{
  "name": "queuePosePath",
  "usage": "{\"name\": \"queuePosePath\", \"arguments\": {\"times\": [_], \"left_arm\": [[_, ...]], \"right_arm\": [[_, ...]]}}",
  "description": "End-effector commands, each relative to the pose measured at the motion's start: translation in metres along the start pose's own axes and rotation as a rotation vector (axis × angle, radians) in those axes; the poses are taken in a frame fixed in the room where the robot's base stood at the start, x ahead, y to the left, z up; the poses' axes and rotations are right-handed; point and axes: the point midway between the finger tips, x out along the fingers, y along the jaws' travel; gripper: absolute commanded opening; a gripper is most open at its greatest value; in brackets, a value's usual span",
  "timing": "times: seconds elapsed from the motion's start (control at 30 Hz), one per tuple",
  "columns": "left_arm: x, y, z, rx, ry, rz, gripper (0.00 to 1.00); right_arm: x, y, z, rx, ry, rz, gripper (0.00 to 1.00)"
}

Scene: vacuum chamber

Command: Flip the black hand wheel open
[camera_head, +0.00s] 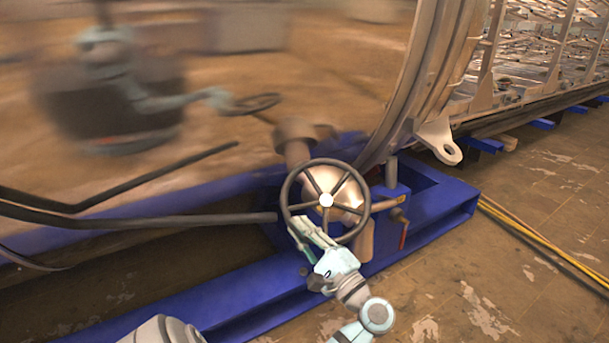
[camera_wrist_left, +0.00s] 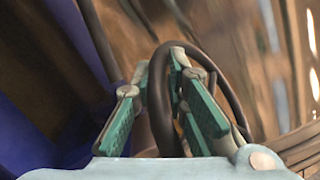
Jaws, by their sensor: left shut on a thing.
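The black hand wheel (camera_head: 326,200) is a round, spoked wheel with a pale hub, at the middle of the head view in front of the shiny chamber. My left gripper (camera_head: 300,230) is shut on the lower left of its rim. In the left wrist view, the dark rim (camera_wrist_left: 157,112) passes between the two green-padded fingers of the left gripper (camera_wrist_left: 160,66). The fingers hide a short stretch of the rim. My right gripper is not in view.
A blue frame (camera_head: 440,218) runs below and around the wheel. Dark bars (camera_head: 150,219) reach in from the left, close to the wheel. The polished chamber wall (camera_head: 330,60) mirrors the wheel and me. Yellow cables (camera_head: 545,243) lie on the open tiled floor at right.

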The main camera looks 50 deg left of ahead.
Motion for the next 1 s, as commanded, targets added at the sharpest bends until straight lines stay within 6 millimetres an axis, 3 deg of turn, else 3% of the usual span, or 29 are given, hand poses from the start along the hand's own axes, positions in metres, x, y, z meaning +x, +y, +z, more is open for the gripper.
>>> {"name": "queuePosePath", "arguments": {"times": [0.13, 0.17, 0.3, 0.63, 0.83, 0.97, 1.0], "left_arm": [[-0.001, 0.003, 0.0, 0.003, 0.001, 0.005, 0.0], [-0.001, 0.003, 0.0, 0.004, 0.002, 0.005, 0.15], [0.0, 0.002, 0.0, 0.003, 0.002, 0.004, 0.34], [0.002, -0.004, 0.002, 0.0, 0.001, 0.001, 0.34], [0.014, -0.042, 0.021, -0.007, -0.003, -0.001, 0.34], [0.023, -0.072, 0.034, -0.009, -0.003, -0.006, 0.64], [0.024, -0.079, 0.037, -0.009, -0.003, -0.006, 0.62]], "right_arm": [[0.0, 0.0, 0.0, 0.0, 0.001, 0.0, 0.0], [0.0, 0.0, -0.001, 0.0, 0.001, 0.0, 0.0], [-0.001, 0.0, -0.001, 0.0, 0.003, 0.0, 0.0], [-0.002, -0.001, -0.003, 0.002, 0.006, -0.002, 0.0], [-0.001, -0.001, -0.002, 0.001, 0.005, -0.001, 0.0], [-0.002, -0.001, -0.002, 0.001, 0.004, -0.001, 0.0], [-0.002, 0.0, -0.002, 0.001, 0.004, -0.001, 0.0]]}}
